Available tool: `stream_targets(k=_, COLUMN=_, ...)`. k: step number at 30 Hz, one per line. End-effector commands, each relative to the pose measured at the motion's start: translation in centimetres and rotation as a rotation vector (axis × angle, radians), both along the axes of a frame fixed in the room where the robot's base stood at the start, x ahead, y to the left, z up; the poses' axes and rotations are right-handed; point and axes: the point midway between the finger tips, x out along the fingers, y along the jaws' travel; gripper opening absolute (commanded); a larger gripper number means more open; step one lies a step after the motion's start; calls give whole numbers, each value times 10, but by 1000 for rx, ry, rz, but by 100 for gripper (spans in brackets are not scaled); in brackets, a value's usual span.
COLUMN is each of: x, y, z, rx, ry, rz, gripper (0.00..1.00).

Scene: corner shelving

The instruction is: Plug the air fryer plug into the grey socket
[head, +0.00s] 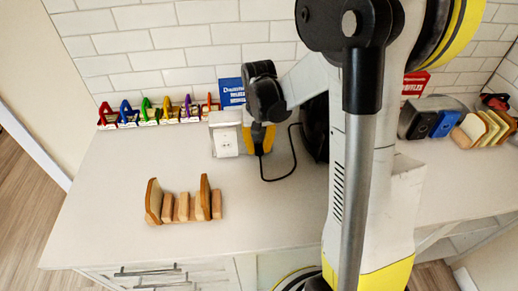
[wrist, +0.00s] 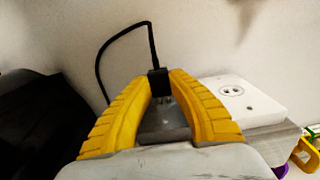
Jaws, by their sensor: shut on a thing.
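My gripper (head: 260,146) has yellow fingers and hangs over the counter just right of the socket. In the wrist view, its fingers (wrist: 160,82) are shut on the black plug (wrist: 158,83), with the cord rising from it. The socket (head: 227,143) is a white plate with round holes on a grey box. It also shows in the wrist view (wrist: 243,99), right of the fingers and apart from the plug. The black air fryer (head: 316,128) stands right of my gripper, partly hidden by my arm.
A toast rack with bread slices (head: 183,205) stands on the front left of the counter (head: 120,180). The counter between rack and socket is clear. The black cord (head: 291,165) loops over the counter.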

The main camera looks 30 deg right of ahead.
Motion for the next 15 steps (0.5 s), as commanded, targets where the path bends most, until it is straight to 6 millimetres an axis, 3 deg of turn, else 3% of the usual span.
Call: stream_targets(k=15, x=12, y=-5, z=0, rx=0, ry=0, rz=0, gripper=0)
